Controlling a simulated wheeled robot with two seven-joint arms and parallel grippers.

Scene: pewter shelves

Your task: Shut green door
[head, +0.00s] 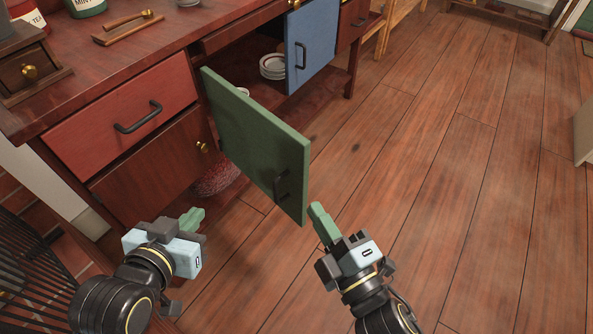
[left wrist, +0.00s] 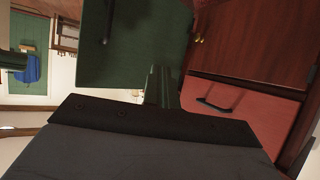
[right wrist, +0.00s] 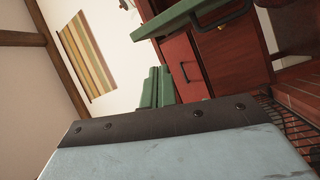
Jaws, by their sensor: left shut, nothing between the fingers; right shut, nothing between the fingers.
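The green door (head: 262,145) stands swung open from the dark red wooden cabinet, its black handle (head: 282,184) near its free edge. My right gripper (head: 318,215) is shut and empty, its green fingertips close to the door's free lower corner; I cannot tell whether they touch. My left gripper (head: 194,217) is shut and empty, to the left of the door and in front of the brown door with a brass knob. The green door also shows in the left wrist view (left wrist: 135,45) and at the top of the right wrist view (right wrist: 180,18).
A blue door (head: 310,42) with a black handle is further right on the cabinet. White plates (head: 272,66) sit inside the open compartment. A red drawer (head: 122,118) is above the brown door (head: 150,170). A black wire rack (head: 35,270) is at lower left.

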